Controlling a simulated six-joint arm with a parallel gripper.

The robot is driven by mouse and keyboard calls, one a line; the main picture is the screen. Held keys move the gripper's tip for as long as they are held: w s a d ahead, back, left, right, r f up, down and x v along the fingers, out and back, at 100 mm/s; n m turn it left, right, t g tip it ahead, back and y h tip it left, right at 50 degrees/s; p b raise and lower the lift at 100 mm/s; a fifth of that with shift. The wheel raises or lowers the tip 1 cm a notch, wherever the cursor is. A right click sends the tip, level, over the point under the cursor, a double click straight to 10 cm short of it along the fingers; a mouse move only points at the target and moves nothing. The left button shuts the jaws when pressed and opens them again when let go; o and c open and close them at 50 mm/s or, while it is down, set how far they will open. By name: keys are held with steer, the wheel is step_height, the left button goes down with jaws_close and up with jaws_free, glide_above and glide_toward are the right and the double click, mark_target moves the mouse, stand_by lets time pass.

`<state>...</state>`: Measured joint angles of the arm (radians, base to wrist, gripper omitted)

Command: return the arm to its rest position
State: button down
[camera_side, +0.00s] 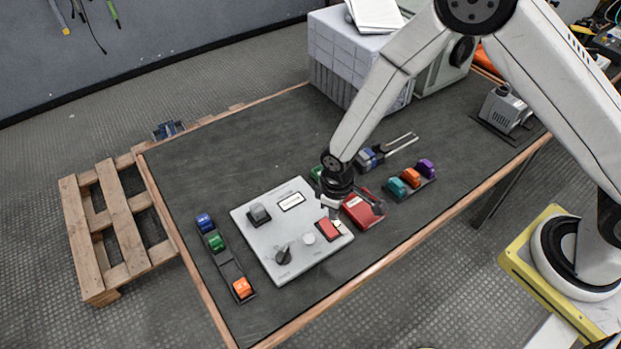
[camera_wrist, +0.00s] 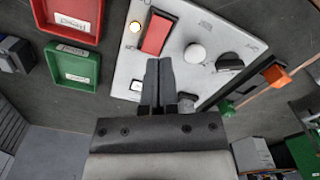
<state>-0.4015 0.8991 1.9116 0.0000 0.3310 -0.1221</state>
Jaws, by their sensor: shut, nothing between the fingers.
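My gripper (camera_wrist: 159,62) is shut and empty, with its fingers together in the wrist view. In the side view my gripper (camera_side: 333,206) hangs above the right part of a light grey control panel (camera_side: 265,235). Its fingertips are close to a red rocker switch (camera_side: 328,229); in the wrist view the switch (camera_wrist: 158,33) lies just beyond the tips. I cannot tell whether they touch. A lit round lamp (camera_wrist: 135,27) shows beside the switch. The panel also carries a white knob (camera_side: 308,239), a black rotary knob (camera_side: 283,256) and a grey block-like part (camera_side: 260,213).
A rack with blue, green and orange parts (camera_side: 214,241) lies left of the panel. A red tray (camera_side: 363,209) and another rack with coloured parts (camera_side: 410,178) lie right. A large box (camera_side: 345,60) stands at the back. The table's back left is clear.

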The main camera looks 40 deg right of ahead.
steer(key=shift+r, duration=0.2)
steer(key=s+d+r+m+t, duration=0.1)
steer(key=s+d+r+m, duration=0.2)
steer(key=d+r, duration=0.5)
steer(key=s+d+r+m+t, duration=0.1)
steer(key=s+d+r+m, duration=0.2)
steer(key=s+d+r, duration=0.3)
step_height(320, 180, up, 5)
steer(key=shift+d+f+t, duration=0.1)
steer(key=shift+d+t, duration=0.2)
steer(key=shift+d, duration=0.6)
